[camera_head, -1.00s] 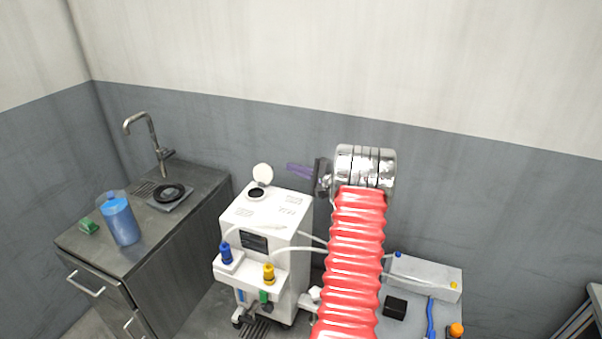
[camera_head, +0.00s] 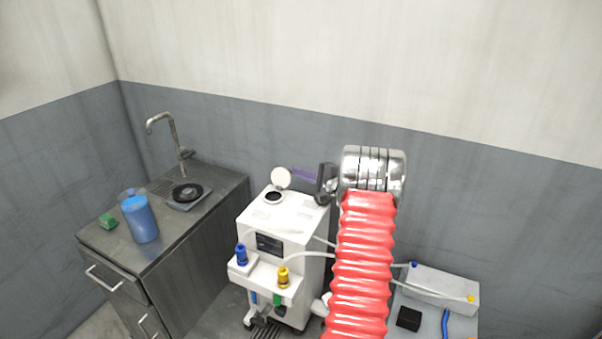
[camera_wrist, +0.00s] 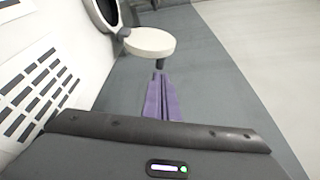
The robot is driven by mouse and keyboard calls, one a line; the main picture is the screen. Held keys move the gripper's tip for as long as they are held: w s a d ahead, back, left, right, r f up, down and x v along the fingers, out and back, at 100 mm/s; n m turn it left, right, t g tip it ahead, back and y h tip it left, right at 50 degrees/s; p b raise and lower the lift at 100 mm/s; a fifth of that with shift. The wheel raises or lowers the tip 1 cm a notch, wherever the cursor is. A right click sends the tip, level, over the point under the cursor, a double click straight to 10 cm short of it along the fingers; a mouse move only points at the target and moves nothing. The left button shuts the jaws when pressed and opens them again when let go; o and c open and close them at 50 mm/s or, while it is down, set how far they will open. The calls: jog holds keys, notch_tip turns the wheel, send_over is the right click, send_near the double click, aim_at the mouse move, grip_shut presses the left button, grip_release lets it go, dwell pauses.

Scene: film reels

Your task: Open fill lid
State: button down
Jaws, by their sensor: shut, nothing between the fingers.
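The white machine (camera_head: 282,222) has a round fill opening (camera_head: 273,197) with a dark inside on its top. The round white fill lid (camera_head: 281,178) stands tilted up at the back of the opening, so the opening is uncovered. In the wrist view the lid (camera_wrist: 150,42) sticks out from the dark opening (camera_wrist: 103,14) on a hinge. My gripper (camera_head: 293,173) has purple fingers, closed together and empty. Its tips are close to the lid's right edge. In the wrist view the fingertips (camera_wrist: 160,77) point at the lid and look just short of it; contact cannot be told.
A dark counter (camera_head: 215,222) with a tap (camera_head: 172,135), a blue jug (camera_head: 139,218) and a green block (camera_head: 107,221) stands at the left. A grey box (camera_head: 444,288) with tubes lies at the right. The grey wall (camera_head: 450,180) is behind the machine.

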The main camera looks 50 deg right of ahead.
jog(key=shift+a+r, duration=0.1)
jog(key=shift+a, duration=0.05)
jog(key=shift+s+a+r, duration=0.2)
jog(key=shift+a+r, duration=0.25)
jog(key=shift+r, duration=0.05)
jog(key=shift+d, duration=0.15)
dwell(0.4)
jog(key=s+d, duration=0.3)
jog(key=s, duration=0.6)
jog(key=shift+f, duration=0.15)
dwell(0.5)
dwell(0.4)
